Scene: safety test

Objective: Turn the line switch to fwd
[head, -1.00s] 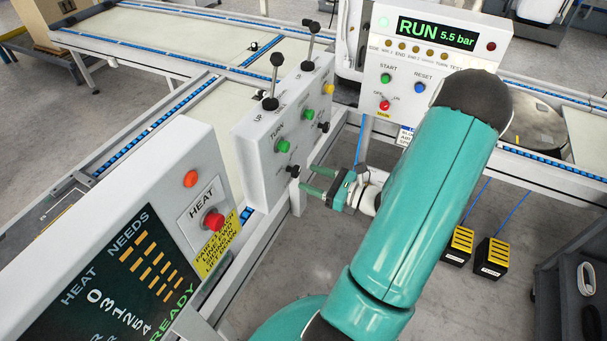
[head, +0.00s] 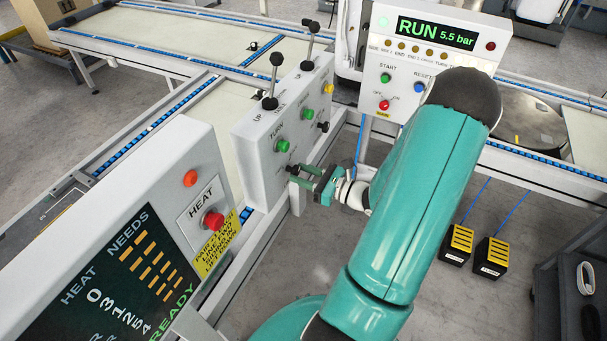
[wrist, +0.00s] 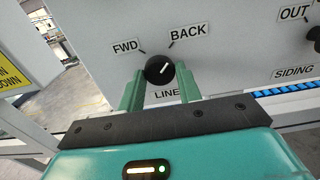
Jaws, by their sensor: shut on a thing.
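The line switch is a round black knob (wrist: 158,70) on a light grey panel face in the wrist view. FWD is printed at its upper left, BACK at its upper right, and LINE below it. Its white mark slants to the upper right, toward BACK. My gripper (wrist: 160,80) has its two green fingers on either side of the knob, shut on it. In the head view my gripper (head: 301,175) reaches the lower part of the control box (head: 262,180), and its fingers largely hide the knob.
The box carries two levers on top, green buttons and another black knob (head: 323,127). The HEAT panel (head: 190,190) with a red button stands at the near left. The RUN panel (head: 440,65) stands behind my arm. A siding knob (wrist: 315,38) shows at the wrist view's right.

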